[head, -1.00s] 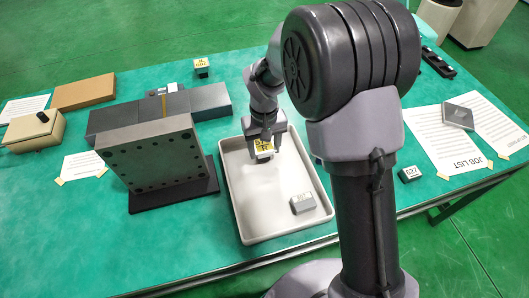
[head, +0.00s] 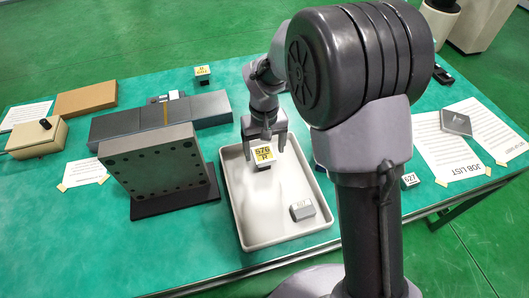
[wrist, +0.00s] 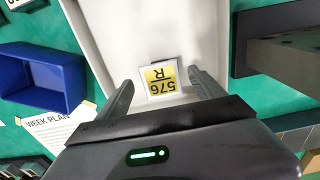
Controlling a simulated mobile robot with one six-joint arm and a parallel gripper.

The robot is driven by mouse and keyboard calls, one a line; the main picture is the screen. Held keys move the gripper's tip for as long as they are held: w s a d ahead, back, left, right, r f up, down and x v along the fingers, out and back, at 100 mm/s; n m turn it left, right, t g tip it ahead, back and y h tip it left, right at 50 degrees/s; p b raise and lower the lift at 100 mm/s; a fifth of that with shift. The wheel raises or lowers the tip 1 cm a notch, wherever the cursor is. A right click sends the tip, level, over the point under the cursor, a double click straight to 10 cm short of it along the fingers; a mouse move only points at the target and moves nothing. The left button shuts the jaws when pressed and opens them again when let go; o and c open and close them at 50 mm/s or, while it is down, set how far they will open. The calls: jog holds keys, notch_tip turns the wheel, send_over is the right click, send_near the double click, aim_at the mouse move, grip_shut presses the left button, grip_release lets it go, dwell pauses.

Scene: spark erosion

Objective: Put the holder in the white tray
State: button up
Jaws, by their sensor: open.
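A holder (head: 263,155) with a yellow and white label reading 576 R is in the white tray (head: 252,222), toward its back end. The wrist view also shows the holder (wrist: 161,80) in front of my jaws, over the tray's pale floor (wrist: 135,25). My gripper (head: 264,150) points down at it from the back. Its fingers are spread to either side of the label, with a visible gap on each side in the wrist view (wrist: 162,88). The holder's lower part is mostly hidden from above.
A grey block (head: 302,211) lies in the tray's front right. A dark drilled plate (head: 160,165) stands left of the tray. Another yellow-labelled piece (head: 202,74) is at the back. A blue bin (wrist: 42,82) shows in the wrist view. A small labelled block (head: 409,180) is at right.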

aim_at(265, 156)
jog(key=s+d+r+m+t+y+p, duration=0.1)
jog(key=s+d+r+m, duration=0.2)
jog(key=r, duration=0.7)
jog(key=s+d+r+t+p, duration=0.1)
jog(key=s+d+r+p, duration=0.2)
jog(key=r, duration=0.7)
jog(key=s+d+r+m+t, duration=0.1)
jog(key=s+d+m+t, duration=0.1)
jog(key=s, duration=0.6)
jog(key=s+d+r+m+t+y+b, duration=0.1)
jog(key=s+r+m, duration=0.1)
jog(key=s, duration=0.6)
jog(key=shift+d+r+m+t, duration=0.2)
jog(key=shift+d+m+t, duration=0.1)
jog(key=shift+d+t, duration=0.1)
jog(key=shift+s+a, duration=0.1)
jog(key=shift+a, duration=0.05)
